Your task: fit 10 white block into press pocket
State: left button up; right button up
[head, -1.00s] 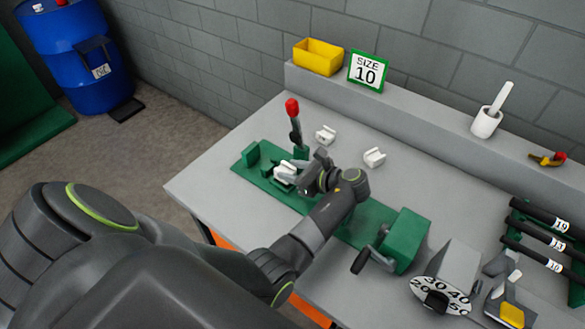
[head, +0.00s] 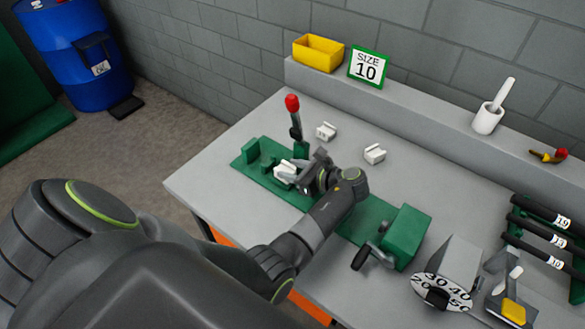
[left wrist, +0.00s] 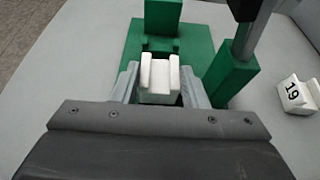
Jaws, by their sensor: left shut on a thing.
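My left gripper (head: 291,173) is shut on a white block (head: 284,167), low over the left end of the green press (head: 250,158). In the left wrist view the white block (left wrist: 160,78) sits between the two grey fingers (left wrist: 160,90), its notch facing up. The press pocket is in front of or beneath the block; I cannot tell whether the block touches it. No number shows on the held block. A press lever with a red knob (head: 292,104) stands just behind. The right gripper is not in view.
Two other white blocks lie behind the press, one (head: 326,131) near the lever and one (head: 374,154) farther right. In the wrist view, a block (left wrist: 296,95) reads 19. A sign reading SIZE 10 (head: 367,69) and a yellow bin (head: 318,54) stand on the back ledge.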

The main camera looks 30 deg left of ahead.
pick_arm(q)
jog(key=shift+f, duration=0.45)
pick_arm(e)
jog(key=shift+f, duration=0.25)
pick_arm(q)
jog(key=o, duration=1.2)
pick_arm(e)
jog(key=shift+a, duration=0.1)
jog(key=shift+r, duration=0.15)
